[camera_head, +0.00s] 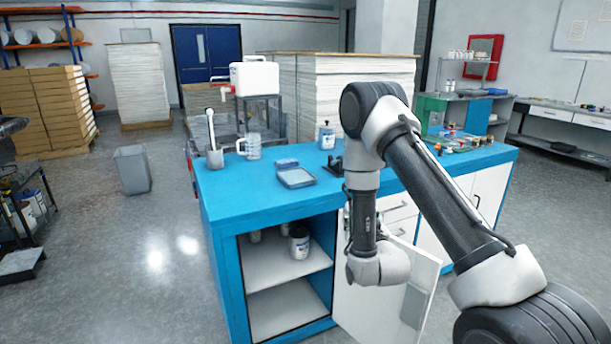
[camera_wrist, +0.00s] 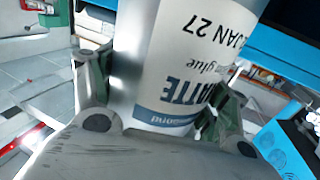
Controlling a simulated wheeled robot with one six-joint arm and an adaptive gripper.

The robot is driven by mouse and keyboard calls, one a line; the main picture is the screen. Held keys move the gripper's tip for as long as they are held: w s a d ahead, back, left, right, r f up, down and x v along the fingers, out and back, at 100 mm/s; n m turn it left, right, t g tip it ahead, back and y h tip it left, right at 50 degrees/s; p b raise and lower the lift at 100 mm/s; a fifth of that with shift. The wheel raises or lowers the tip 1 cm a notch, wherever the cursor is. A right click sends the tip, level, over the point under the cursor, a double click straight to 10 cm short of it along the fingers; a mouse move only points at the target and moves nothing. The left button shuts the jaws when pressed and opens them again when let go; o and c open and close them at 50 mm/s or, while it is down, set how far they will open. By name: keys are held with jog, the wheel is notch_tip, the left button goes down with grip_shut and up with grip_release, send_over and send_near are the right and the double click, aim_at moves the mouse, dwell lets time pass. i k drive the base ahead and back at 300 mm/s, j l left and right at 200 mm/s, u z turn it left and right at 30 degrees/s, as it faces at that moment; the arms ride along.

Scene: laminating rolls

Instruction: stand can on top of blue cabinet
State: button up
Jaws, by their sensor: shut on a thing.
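A can (camera_wrist: 180,75) with a white label reading "MATTE" and "JAN 27" fills the middle of the wrist view. My gripper (camera_wrist: 160,95) is shut on it, one finger on each side. The can's far end is cut off by the frame. In the head view my arm hides the can and most of the gripper, in front of the cabinet. The blue cabinet (camera_head: 240,200) has a blue top, an open left compartment and an open white door (camera_head: 385,295).
Another can (camera_head: 300,243) stands on the inside shelf. On the top are a blue-lidded can (camera_head: 327,136), a tray (camera_head: 297,178), a glass mug (camera_head: 252,147) and a cup with a tool (camera_head: 215,157). The top's front left is clear.

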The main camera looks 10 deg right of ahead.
aim_at(243, 191)
jog(key=i+j+z, duration=0.1)
jog(key=j+z, duration=0.15)
jog(key=j, duration=0.9)
jog(key=j+z, duration=0.3)
jog(key=j, duration=0.85)
